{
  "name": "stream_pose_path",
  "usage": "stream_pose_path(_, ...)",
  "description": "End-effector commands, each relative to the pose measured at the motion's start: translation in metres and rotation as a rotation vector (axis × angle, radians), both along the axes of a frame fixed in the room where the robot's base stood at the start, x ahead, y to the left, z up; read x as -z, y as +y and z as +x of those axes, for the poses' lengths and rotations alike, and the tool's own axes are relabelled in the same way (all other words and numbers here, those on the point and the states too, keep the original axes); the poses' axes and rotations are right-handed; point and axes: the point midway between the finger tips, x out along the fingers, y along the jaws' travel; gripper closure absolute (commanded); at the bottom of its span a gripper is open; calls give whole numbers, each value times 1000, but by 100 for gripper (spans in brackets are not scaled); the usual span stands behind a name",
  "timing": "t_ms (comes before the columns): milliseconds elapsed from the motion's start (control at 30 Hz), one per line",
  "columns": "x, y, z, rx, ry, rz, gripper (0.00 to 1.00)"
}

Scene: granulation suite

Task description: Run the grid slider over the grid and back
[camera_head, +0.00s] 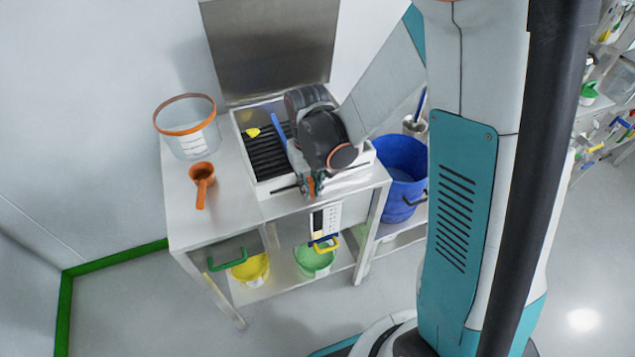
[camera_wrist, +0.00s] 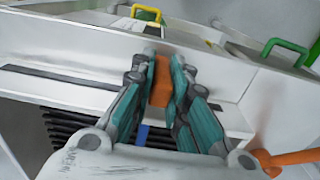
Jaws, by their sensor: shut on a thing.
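The grid (camera_head: 264,158) is a set of black bars inside a white open-topped box on the steel table. The bars also show in the wrist view (camera_wrist: 75,132). The grid slider (camera_head: 279,132) shows as a blue bar lying across the grid, partly hidden by my arm. My gripper (camera_head: 310,187) is at the box's front side. In the wrist view my gripper (camera_wrist: 162,68) is shut on the slider's orange handle (camera_wrist: 160,84), which stands between the fingers. A bit of blue bar (camera_wrist: 142,134) shows below it. The right part of the grid is hidden by my wrist in the head view.
A raised steel lid (camera_head: 272,50) stands behind the box. A clear orange-rimmed container (camera_head: 190,140) and an orange scoop (camera_head: 202,180) are on the table's left. A small yellow thing (camera_head: 253,132) lies at the grid's left. A blue bin (camera_head: 400,185) stands right of the table.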

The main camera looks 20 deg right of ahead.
Motion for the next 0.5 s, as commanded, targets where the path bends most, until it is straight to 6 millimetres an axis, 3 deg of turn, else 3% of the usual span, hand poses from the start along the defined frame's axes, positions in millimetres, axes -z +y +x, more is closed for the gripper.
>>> stream_pose_path(500,0,38,-1,-2,-1,0,100)
